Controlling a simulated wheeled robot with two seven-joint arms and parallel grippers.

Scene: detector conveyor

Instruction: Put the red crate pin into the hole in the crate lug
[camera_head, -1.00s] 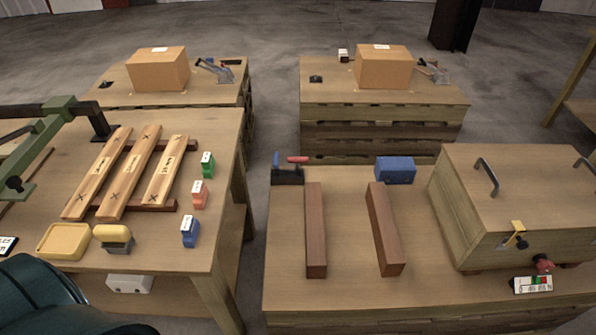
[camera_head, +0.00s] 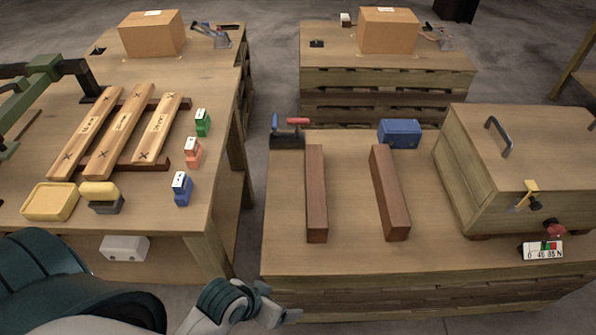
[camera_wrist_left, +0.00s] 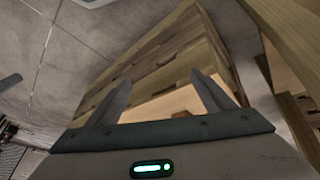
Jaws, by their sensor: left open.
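The wooden crate (camera_head: 500,180) stands at the right of the right-hand table. A yellow metal fitting with a dark part (camera_head: 527,195) is on its front face; it looks like the lug, but its hole is too small to make out. A small red piece (camera_head: 553,229), likely the crate pin, sits low at the crate's front, behind a white gauge card (camera_head: 542,250). My left gripper (camera_head: 283,303) is at the front left of this table, well left of the crate. In the left wrist view its two fingers (camera_wrist_left: 165,95) are apart with nothing between them. My right gripper is not in view.
Two brown beams (camera_head: 316,195) (camera_head: 389,195), a blue box (camera_head: 400,133) and a red-handled clamp (camera_head: 289,132) lie on the right-hand table (camera_head: 350,262). A gap separates it from the left table (camera_head: 215,165), which holds planks and small colored blocks. The right table's front strip is mostly clear.

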